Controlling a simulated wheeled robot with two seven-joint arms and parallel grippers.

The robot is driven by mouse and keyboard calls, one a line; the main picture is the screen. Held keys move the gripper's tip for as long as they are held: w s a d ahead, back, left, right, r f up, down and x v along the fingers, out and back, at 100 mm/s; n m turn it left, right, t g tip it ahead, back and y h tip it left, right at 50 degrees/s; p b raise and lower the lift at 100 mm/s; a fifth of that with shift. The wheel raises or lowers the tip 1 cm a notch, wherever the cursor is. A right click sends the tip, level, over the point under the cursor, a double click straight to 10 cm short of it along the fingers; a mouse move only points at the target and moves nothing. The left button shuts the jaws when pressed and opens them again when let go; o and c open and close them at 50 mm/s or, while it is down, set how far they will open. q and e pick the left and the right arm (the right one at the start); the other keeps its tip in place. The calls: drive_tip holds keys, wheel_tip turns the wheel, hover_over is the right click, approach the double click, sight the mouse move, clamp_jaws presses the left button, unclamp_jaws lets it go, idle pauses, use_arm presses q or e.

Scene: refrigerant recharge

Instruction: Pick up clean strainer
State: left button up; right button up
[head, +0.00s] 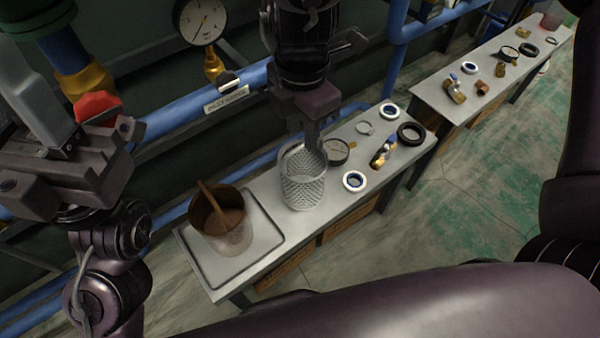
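The clean strainer (302,188) is a pale metal mesh cylinder with a hoop at its top. It appears upright on the near bench, right of the tray. My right gripper (313,143) points down over it from above. A fingertip reaches to the strainer's upper rim and overlaps it in the picture. I cannot tell whether the fingers grip the rim or stand around it. My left gripper (55,185) is at the left edge, well away from the strainer. Its fingers are not clear enough to tell if they are open or shut.
A brown-stained pot (229,238) with a stick-like piece in it stands on a tray (262,262), left of the strainer. A second bench (437,90) stands further right. Blue pipes run behind.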

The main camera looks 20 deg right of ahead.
sight(303, 151)
drive_tip(key=f+b, duration=0.1)
drive_tip(key=f, duration=0.1)
drive_tip(key=f+b, duration=0.1)
drive_tip(key=f, duration=0.1)
drive_tip(key=f+b, duration=0.1)
drive_tip(key=f, duration=0.1)
drive_tip(key=shift+s, duration=0.3)
clamp_jaws()
